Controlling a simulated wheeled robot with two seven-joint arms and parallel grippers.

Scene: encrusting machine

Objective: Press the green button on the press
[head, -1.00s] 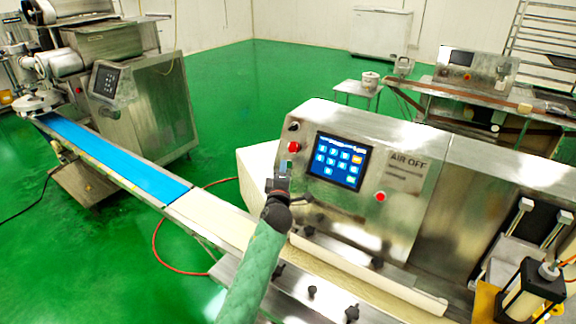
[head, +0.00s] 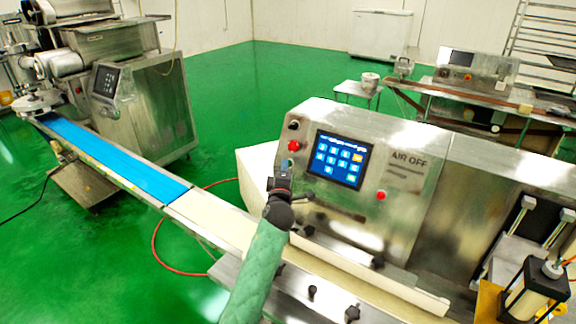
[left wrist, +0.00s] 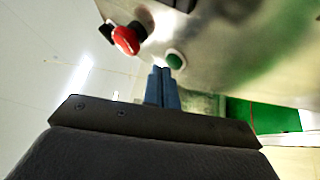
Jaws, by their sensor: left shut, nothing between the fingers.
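The press (head: 405,185) has a steel front panel. Its green button (left wrist: 175,60) shows in the left wrist view as a round green cap in a pale ring. In the head view, a small part of the button (head: 291,162) shows beside my fingertips. My left gripper (head: 285,168) is shut and empty in front of the panel. In the left wrist view its blue fingertips (left wrist: 161,72) are together, just below and left of the green button. I cannot tell whether they touch it. My right gripper is not in view.
A red mushroom button (left wrist: 126,40) sits close to the green one; it also shows in the head view (head: 294,146). A lit touchscreen (head: 339,159) and another red button (head: 381,196) are to the right. The conveyor (head: 125,165) runs to the left.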

